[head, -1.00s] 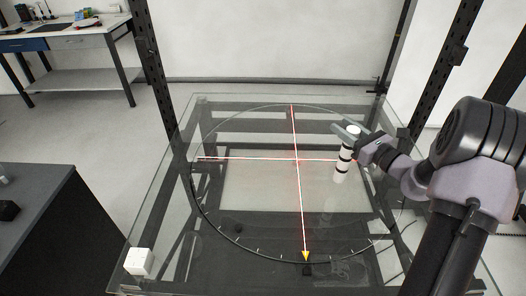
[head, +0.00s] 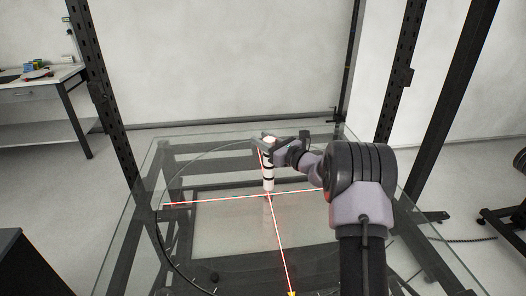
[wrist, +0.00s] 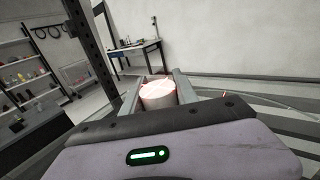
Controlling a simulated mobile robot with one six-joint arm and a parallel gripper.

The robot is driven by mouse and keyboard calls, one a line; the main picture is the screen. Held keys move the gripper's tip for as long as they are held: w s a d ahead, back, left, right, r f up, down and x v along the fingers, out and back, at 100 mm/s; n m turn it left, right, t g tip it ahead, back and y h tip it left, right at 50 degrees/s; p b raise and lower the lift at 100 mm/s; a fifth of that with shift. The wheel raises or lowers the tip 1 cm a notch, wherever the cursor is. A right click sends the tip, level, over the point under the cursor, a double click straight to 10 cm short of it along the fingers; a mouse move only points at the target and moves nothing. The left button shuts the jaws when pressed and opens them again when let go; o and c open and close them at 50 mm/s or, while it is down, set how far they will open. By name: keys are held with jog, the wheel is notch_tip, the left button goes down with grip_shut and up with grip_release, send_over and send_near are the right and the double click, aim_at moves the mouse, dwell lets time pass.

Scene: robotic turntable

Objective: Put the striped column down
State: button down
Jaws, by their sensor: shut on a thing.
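The striped column (head: 268,180), white with black bands, stands upright in my gripper (head: 264,146) in the head view. Its lower end shows by the crossing of the red lines on the glass turntable (head: 163,230). I cannot tell whether it touches the glass. In the wrist view my gripper (wrist: 158,88) has one finger on each side of the column (wrist: 158,98), whose pale round top carries red light. The fingers hide part of the column's upper end in the head view.
A yellow arrow tip (head: 291,293) lies at the near end of one red line. Dark frame posts (head: 103,95) rise around the glass. A workbench (head: 45,92) stands at the back left. The glass around the column is clear.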

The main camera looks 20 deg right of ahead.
aim_at(269, 165)
jog(key=shift+f+b, duration=0.6)
jog(key=shift+f, duration=0.9)
jog(key=shift+f, duration=0.25)
jog(key=c, duration=0.9)
grip_release()
jog(key=shift+c, duration=0.2)
